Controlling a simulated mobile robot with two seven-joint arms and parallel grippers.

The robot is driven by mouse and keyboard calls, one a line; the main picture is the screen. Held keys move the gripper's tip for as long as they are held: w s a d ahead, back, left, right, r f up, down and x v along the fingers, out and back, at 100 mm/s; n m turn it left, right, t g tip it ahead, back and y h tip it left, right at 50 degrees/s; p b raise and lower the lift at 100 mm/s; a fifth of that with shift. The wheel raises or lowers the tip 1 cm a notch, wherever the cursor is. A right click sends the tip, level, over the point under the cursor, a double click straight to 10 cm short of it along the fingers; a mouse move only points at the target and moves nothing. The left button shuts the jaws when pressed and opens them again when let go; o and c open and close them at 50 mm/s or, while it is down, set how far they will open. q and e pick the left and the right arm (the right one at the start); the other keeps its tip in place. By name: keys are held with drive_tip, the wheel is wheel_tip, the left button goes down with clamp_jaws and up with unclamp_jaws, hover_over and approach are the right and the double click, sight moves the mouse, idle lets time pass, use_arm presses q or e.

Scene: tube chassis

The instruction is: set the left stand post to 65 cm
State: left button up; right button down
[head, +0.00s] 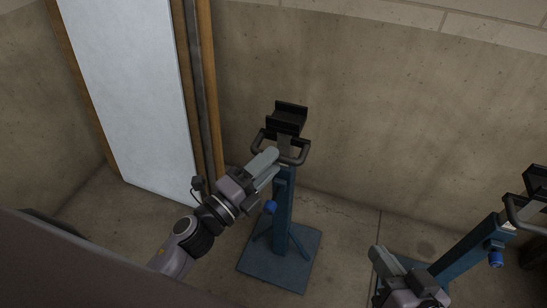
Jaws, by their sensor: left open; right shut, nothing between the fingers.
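The left stand has a blue post (283,215) on a square blue base plate (262,266). A black cradle (290,117) tops it, with a dark handle loop (302,152) below. A blue knob (271,207) sits on the post's left side. My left gripper (273,162) is open, its fingers at the left part of the handle loop; I cannot tell whether they touch it. The fingers hide part of the loop and upper post. My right gripper (377,252) is shut and empty, low in the picture, left of the right stand. No height scale is readable.
The right stand's blue post (470,248) has its own blue knob (496,259) and handle (516,220). A concrete wall (380,110) rises behind both stands. A white panel (135,90) leans at the left. Floor between the stands (345,230) is clear.

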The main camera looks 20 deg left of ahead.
use_arm(q)
drive_tip(key=shift+v, duration=2.45)
drive_tip(key=s+d+f+n+g, duration=0.1)
drive_tip(key=s+d+n+g, duration=0.25)
drive_tip(key=n, duration=0.75)
drive_tip(key=s+d+f+n+g, duration=0.2)
drive_tip(key=s+d+n+g, duration=0.15)
drive_tip(key=n, duration=0.65)
drive_tip(key=s+a+r+y+p, duration=0.2)
drive_tip(key=a+r+p, duration=0.3)
drive_tip(key=p, duration=1)
drive_tip(key=s+a+r+y+p, duration=0.2)
drive_tip(key=a+r+y+p, duration=0.2)
drive_tip(key=r+p, duration=0.6)
drive_tip(key=a+p, duration=0.1)
drive_tip(key=p, duration=0.5)
drive_tip(key=shift+a+r+g, duration=0.25)
drive_tip(key=shift+g, duration=0.05)
use_arm(e)
drive_tip(key=s+d+r+h, duration=0.2)
drive_tip(key=d+r, duration=0.3)
drive_tip(key=r, duration=0.2)
drive_tip(key=s+d+r+g+h, duration=0.1)
drive_tip(key=s+d+r+h, duration=0.2)
drive_tip(key=d+r, duration=0.2)
wheel_tip(320, 180, up, 3)
drive_tip(key=shift+d+r, duration=0.2)
drive_tip(key=shift+d, duration=0.1)
